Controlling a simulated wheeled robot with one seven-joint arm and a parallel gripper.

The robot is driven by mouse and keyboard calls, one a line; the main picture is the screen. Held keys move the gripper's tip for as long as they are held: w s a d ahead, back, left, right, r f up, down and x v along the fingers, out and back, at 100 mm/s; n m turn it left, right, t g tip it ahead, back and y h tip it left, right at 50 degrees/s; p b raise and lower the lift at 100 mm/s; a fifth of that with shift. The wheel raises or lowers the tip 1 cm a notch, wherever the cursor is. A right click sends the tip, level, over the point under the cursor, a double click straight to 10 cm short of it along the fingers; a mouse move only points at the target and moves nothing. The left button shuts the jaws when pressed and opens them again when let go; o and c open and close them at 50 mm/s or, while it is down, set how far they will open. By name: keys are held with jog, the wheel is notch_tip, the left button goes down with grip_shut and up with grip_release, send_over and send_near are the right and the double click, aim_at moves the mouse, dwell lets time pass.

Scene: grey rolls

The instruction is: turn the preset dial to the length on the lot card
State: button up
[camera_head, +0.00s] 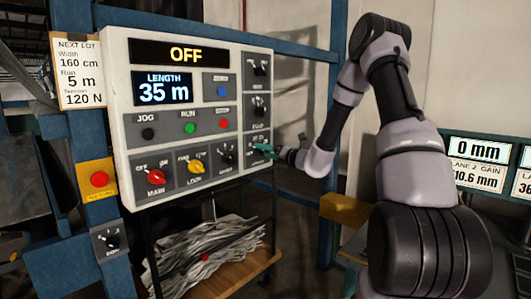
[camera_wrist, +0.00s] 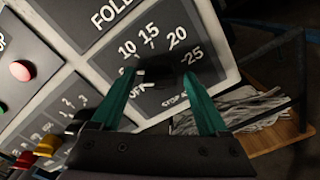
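The lot card (camera_head: 80,72) hangs left of the control panel (camera_head: 120,75) and reads width 160 cm, run 5 m, tension 120 N. The panel's length display (camera_head: 163,88) reads 35 m. The display above (camera_head: 177,53) reads OFF. My gripper (camera_head: 264,149) is at the panel's lower right dial, which it partly hides. In the wrist view, the dark dial knob (camera_wrist: 158,74) lies between the teal fingertips of my gripper (camera_wrist: 159,80). The fingers stand apart, one on each side of it. OFF, 10, 15, 20 and 25 show around this dial. Its pointer direction is unclear.
Other panel controls include a red main knob (camera_head: 155,175), a yellow knob (camera_head: 195,166), and jog, green run and red buttons. A red emergency button (camera_head: 99,179) sits on the left post. A wooden cart (camera_head: 240,278) with grey strips stands below.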

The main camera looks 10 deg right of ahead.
jog(key=v, duration=1)
jog(key=shift+s+d, duration=0.2)
jog(key=shift+s, duration=0.1)
jog(key=shift+r, duration=0.1)
jog(key=s+a+r+n+g, duration=0.5)
jog(key=s+a+n, duration=0.1)
jog(key=s+n, duration=0.35)
jog(key=s+a+r+n+g, duration=0.4)
jog(key=s+a+n+g, duration=0.2)
jog(key=s+n, duration=0.35)
jog(key=s+d+r+n+t+h, duration=0.1)
jog(key=s+d+r+n+h, duration=0.2)
jog(key=s+d+n+h, duration=0.1)
jog(key=s+d+r+n+t+h, duration=0.2)
jog(key=s+d+r+n+h, duration=0.1)
jog(key=s+d+n, duration=0.4)
jog(key=s+n+h, duration=0.1)
jog(key=n, duration=0.1)
jog(key=shift+r+n+t+h, duration=0.3)
jog(key=shift+n, duration=0.1)
